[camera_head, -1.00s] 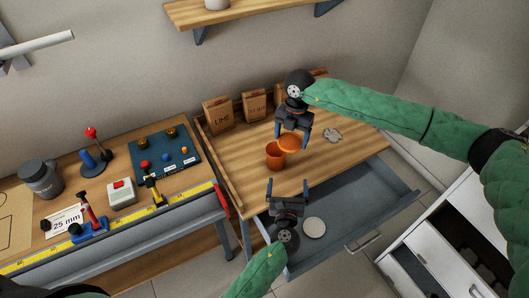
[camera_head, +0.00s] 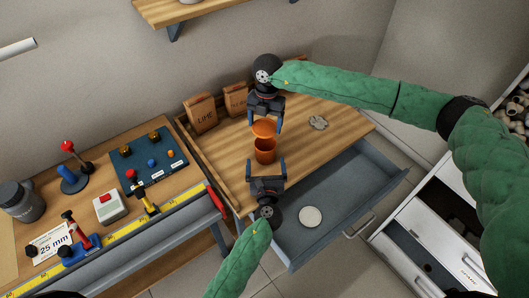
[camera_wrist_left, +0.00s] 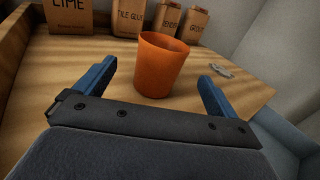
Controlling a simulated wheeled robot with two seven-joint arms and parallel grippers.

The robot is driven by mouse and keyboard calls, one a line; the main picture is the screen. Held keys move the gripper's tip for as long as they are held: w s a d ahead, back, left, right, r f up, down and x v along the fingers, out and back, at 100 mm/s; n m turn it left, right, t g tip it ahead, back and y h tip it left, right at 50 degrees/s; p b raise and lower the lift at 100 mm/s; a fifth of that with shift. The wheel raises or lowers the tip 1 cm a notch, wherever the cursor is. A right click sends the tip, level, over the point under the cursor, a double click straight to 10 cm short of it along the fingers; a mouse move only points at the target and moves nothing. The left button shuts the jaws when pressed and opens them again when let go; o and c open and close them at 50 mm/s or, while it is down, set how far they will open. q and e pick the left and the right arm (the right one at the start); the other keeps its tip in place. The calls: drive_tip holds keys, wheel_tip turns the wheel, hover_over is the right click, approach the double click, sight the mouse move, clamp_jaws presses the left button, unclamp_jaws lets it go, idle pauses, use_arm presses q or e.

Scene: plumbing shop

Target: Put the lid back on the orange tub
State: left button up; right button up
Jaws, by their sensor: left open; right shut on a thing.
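The orange tub (camera_head: 265,152) stands upright on the wooden worktop. In the left wrist view the tub (camera_wrist_left: 162,68) has an open top. The orange lid (camera_head: 264,129) is in my right gripper (camera_head: 265,121), which is shut on it. In the head view the lid appears just behind the tub's rim; its exact height above the tub is hard to tell. My left gripper (camera_head: 266,166) is open and empty on the near side of the tub. In the left wrist view the tub shows between and beyond the fingers of the left gripper (camera_wrist_left: 152,82).
Paper bags (camera_head: 201,113) stand along the back of the worktop. A grey flat piece (camera_head: 318,122) lies to the right. An open drawer (camera_head: 345,190) below holds a pale disc (camera_head: 310,217). A second bench with tools (camera_head: 148,165) stands at left.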

sight(265, 140)
use_arm(q)
drive_tip(key=w, duration=0.9)
drive_tip(key=shift+w, duration=0.15)
use_arm(e)
drive_tip(key=shift+d, duration=0.1)
use_arm(q)
drive_tip(key=c, duration=1.5)
use_arm(e)
drive_tip(key=shift+f, duration=2.45)
drive_tip(key=shift+f, duration=0.2)
drive_tip(key=shift+f, duration=0.7)
drive_tip(key=shift+f, duration=0.65)
drive_tip(key=o, duration=1)
